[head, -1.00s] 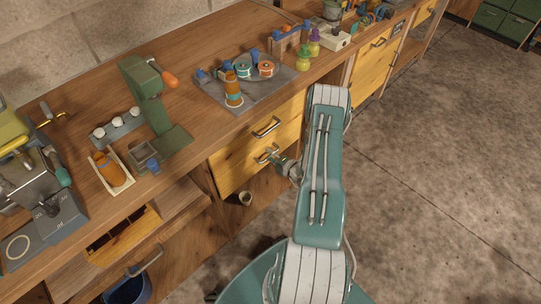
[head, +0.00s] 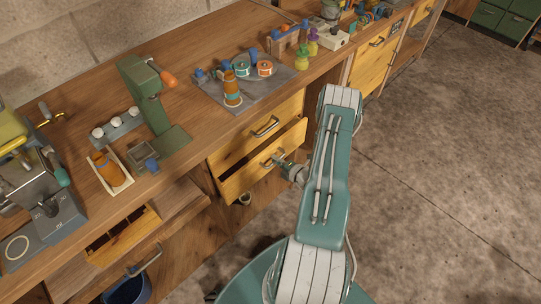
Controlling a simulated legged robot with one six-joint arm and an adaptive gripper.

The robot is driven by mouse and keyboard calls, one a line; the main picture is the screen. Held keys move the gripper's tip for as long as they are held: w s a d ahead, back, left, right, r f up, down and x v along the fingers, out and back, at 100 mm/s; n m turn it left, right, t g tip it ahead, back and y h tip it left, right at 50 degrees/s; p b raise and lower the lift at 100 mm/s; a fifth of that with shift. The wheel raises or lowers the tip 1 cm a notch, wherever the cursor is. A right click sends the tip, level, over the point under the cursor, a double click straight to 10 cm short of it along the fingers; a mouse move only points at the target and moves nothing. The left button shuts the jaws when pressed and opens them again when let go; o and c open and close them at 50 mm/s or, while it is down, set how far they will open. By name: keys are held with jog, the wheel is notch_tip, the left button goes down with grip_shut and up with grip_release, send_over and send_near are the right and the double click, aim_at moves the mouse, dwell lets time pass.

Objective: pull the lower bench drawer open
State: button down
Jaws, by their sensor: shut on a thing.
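The lower bench drawer (head: 240,181) has a yellow wooden front and a metal handle. It stands partly out from the bench, with a dark gap showing above its front edge. The upper drawer (head: 238,149) above it is flush with the bench and has its own metal handle (head: 266,127). My gripper (head: 279,162) is at the lower drawer's handle (head: 268,162) and is shut on it. The fingertips are small in the head view and partly hidden by the handle and wrist.
A blue bucket (head: 128,290) stands lower left. Open concrete floor (head: 430,180) lies to the right.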

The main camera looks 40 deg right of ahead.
jog(key=f+v, duration=0.2)
jog(key=v, duration=0.8)
jog(key=s+f+v, duration=0.1)
jog(key=f+v, duration=0.1)
jog(key=v, duration=0.9)
jog(key=shift+f, duration=0.3)
jog(key=shift+s+d, duration=0.1)
jog(key=c, duration=0.7)
grip_release()
jog(key=shift+d, duration=0.1)
jog(key=shift+o, duration=0.2)
jog(key=v, duration=1.2)
jog(key=shift+d, duration=0.1)
